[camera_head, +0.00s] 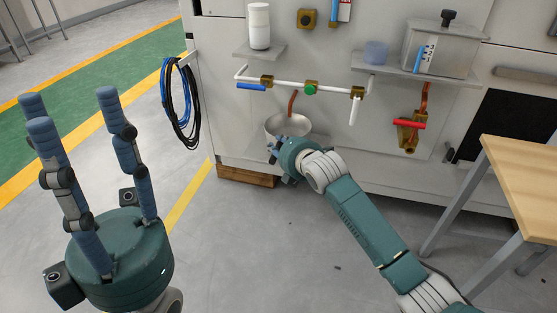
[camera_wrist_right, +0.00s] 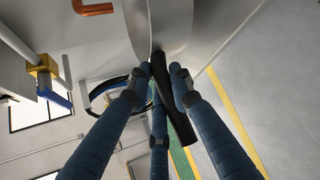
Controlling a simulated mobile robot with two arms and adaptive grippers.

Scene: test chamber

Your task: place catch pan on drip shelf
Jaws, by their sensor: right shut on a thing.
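The catch pan (camera_head: 287,124) is a round metal bowl just in front of the panel, below a copper pipe end (camera_head: 292,103). My right gripper (camera_head: 276,152) is at its near side. In the right wrist view my right gripper (camera_wrist_right: 162,76) is shut around the pan's dark handle (camera_wrist_right: 178,112), with the pan's pale curved side (camera_wrist_right: 172,28) beyond. My left gripper (camera_head: 70,98) is open and empty at the left, fingers upright.
A white pipe with a blue-handled valve (camera_head: 250,87) and a red-handled valve (camera_head: 409,124) stand out from the panel. A white canister (camera_head: 259,26) and a clear tank (camera_head: 438,50) stand on the shelves. A wooden table (camera_head: 525,175) is at the right.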

